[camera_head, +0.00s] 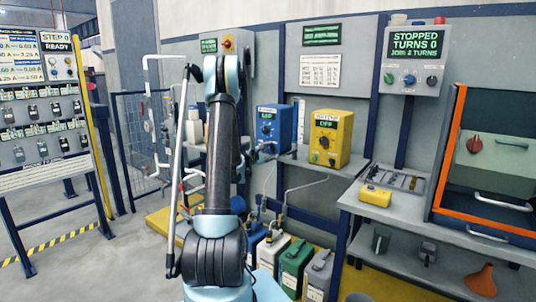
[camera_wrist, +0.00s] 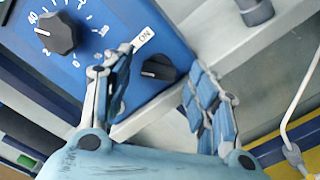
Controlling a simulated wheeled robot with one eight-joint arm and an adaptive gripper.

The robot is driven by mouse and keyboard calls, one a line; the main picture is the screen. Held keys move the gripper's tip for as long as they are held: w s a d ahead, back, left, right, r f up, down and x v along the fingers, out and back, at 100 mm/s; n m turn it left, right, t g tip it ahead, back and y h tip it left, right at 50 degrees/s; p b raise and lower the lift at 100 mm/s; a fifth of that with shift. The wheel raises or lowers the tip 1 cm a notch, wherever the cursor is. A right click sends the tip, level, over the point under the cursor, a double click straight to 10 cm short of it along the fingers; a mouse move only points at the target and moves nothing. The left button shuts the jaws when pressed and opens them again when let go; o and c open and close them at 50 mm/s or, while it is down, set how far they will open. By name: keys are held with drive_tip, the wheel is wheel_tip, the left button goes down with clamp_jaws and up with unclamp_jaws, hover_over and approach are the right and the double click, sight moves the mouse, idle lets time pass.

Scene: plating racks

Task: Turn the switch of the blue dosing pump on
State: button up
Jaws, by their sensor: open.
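The blue dosing pump (camera_head: 273,126) stands on a grey shelf, left of a yellow pump; its small display shows green text too small to read surely. My gripper (camera_head: 266,150) is at its lower front, partly hidden by my arm. In the wrist view the pump's blue front panel (camera_wrist: 105,15) has a large black dial (camera_wrist: 56,33) with numbers. A smaller black switch knob (camera_wrist: 157,68) sits near a white ON label (camera_wrist: 142,37). My gripper (camera_wrist: 160,76) is open, with its fingers on either side of the switch knob; I cannot tell whether they touch it.
The yellow pump (camera_head: 330,138) stands close to the right on the shelf (camera_head: 300,160). Several canisters and hoses are below. A grey workbench (camera_head: 385,207) with a yellow box (camera_head: 375,196) is at the right. A wire fence (camera_head: 135,130) stands at the left.

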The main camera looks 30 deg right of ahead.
drive_tip(key=shift+d, duration=0.15)
drive_tip(key=c, duration=1.1)
drive_tip(key=shift+o, duration=0.2)
